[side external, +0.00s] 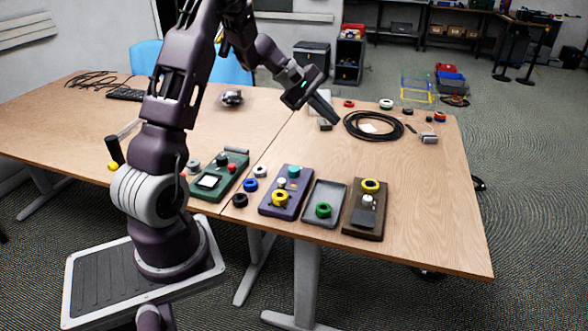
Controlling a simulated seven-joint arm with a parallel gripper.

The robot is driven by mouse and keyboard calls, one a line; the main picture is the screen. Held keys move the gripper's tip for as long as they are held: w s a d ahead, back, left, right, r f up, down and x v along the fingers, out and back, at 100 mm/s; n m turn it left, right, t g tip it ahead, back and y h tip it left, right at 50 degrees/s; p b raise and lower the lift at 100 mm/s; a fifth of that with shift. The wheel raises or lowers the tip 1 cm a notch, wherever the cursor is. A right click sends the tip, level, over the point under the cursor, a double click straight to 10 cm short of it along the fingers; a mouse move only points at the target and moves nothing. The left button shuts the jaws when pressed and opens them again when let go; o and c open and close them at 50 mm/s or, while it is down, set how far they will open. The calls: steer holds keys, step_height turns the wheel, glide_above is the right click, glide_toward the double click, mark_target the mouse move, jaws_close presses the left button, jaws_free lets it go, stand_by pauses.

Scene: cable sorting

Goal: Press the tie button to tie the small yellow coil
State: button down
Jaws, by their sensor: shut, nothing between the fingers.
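My gripper (332,118) is shut and empty over the back middle of the table, left of a large black cable coil. A yellow coil (280,198) lies on the purple station (267,209) at the front. This station also carries a teal round part (294,171) and a small white part (281,183). Another yellow coil (371,186) lies at the back of the brown board (375,232). I cannot tell which of the two is the small one, or which part is the tie button. My gripper is well away from both stations.
A grey tray (338,188) with a green coil (323,210) stands between purple station and brown board. A green device (226,188) and loose blue (250,185) and black (240,200) coils lie left. The black cable coil (400,131) lies behind. The table's right front is clear.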

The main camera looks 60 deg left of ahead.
steer(key=a+f+n+y, duration=0.1)
steer(key=a+f+n, duration=0.2)
steer(key=a+f, duration=0.35)
steer(key=n+t+y, duration=0.1)
steer(key=n+y, duration=0.1)
steer(key=n, duration=0.1)
glide_above(291, 169)
step_height(291, 169, down, 7)
steer(key=shift+a, duration=0.2)
steer(key=shift+w+f, duration=0.1)
steer(key=shift+f, duration=4.2)
steer(key=shift+f, duration=0.4)
steer(key=shift+f, duration=0.8)
steer(key=shift+r, duration=1.2)
